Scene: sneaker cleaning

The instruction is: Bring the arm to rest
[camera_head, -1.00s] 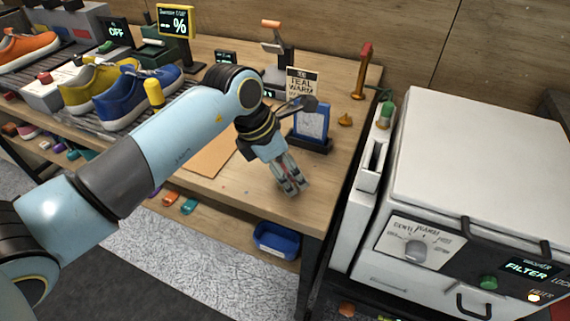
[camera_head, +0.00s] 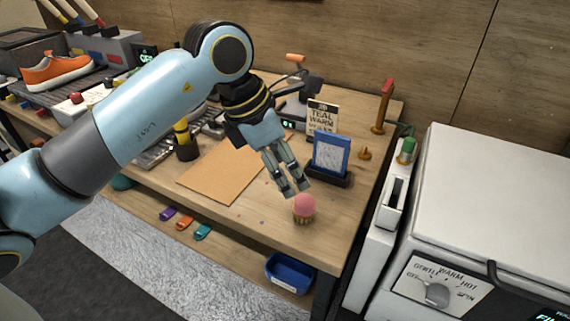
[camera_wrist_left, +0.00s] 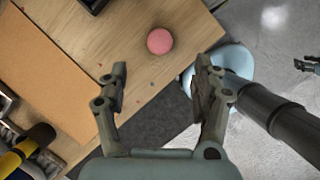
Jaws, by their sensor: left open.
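My left gripper (camera_head: 294,187) is open and empty, above the front right part of the wooden table (camera_head: 262,222). A small pink-topped item with a tan, brush-like base (camera_head: 304,207) stands on the table just below and right of the fingertips. In the left wrist view, its round pink top (camera_wrist_left: 160,41) lies beyond the gap between the spread fingers (camera_wrist_left: 160,73), clear of both. What seem to be fingers of my right gripper (camera_wrist_left: 308,65) show at that view's right edge, too small to read.
A blue framed stand (camera_head: 331,154) and a sign (camera_head: 321,119) are behind the gripper. A tan mat (camera_head: 222,172) lies left of it. A white machine (camera_head: 495,205) stands right of the table. A blue bin (camera_head: 290,273) is on the lower shelf.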

